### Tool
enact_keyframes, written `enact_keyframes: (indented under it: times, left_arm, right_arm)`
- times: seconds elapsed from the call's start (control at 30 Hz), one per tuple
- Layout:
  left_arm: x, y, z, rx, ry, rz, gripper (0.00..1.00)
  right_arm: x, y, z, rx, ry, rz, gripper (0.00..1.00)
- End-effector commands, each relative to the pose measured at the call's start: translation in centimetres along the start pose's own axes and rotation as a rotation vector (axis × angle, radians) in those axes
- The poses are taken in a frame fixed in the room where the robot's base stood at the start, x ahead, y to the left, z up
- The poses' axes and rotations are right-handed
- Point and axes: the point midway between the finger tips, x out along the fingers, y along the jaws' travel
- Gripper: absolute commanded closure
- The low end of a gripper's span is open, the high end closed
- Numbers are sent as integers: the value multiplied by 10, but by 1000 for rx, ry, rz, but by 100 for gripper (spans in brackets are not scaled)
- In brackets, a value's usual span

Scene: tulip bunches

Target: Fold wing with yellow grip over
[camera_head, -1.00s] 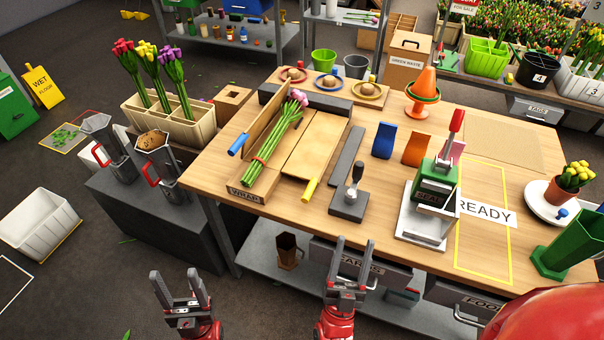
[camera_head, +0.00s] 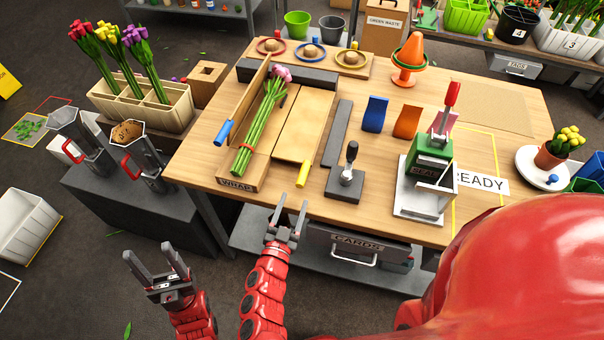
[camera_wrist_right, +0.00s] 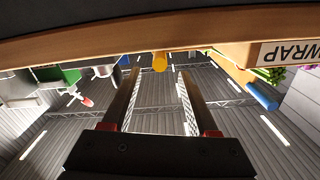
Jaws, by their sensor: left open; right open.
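The wrap station (camera_head: 238,184) sits on the wooden table, with a tulip bunch (camera_head: 257,130) tied by a red band lying along its middle. The tan wing with the yellow grip (camera_head: 303,125) lies open to the right of the bunch. Its yellow grip (camera_head: 304,173) points towards me. The other wing, with a blue grip (camera_head: 223,133), stands raised on the left. My right gripper (camera_head: 292,203) is open and empty at the table's front edge, short of the yellow grip. In the right wrist view the yellow grip (camera_wrist_right: 159,62) appears between the fingertips, beyond them. My left gripper (camera_head: 150,251) is open and empty, low at left.
A dark lever tool (camera_head: 346,180) stands just right of the yellow grip. A green stamping press (camera_head: 429,165) stands further right. A drawer (camera_head: 357,246) lies under the table's front edge. Metal jugs (camera_head: 88,150) stand on a low grey block at left.

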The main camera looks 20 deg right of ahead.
Motion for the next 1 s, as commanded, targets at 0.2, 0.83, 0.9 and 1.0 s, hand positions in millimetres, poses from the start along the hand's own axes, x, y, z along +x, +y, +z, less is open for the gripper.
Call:
enact_keyframes:
  times: [0.2,0.83,0.9,1.0]
  left_arm:
    - [10,0,-2,0,0,0,41]
    - [15,-1,-3,0,0,0,41]
    - [15,-1,-3,0,0,0,41]
    - [15,-1,-3,0,0,0,41]
  right_arm:
    - [53,0,-4,0,6,2,40]
    - [97,0,0,0,1,0,40]
    - [97,0,0,0,1,0,50]
    - [97,0,0,0,2,0,68]
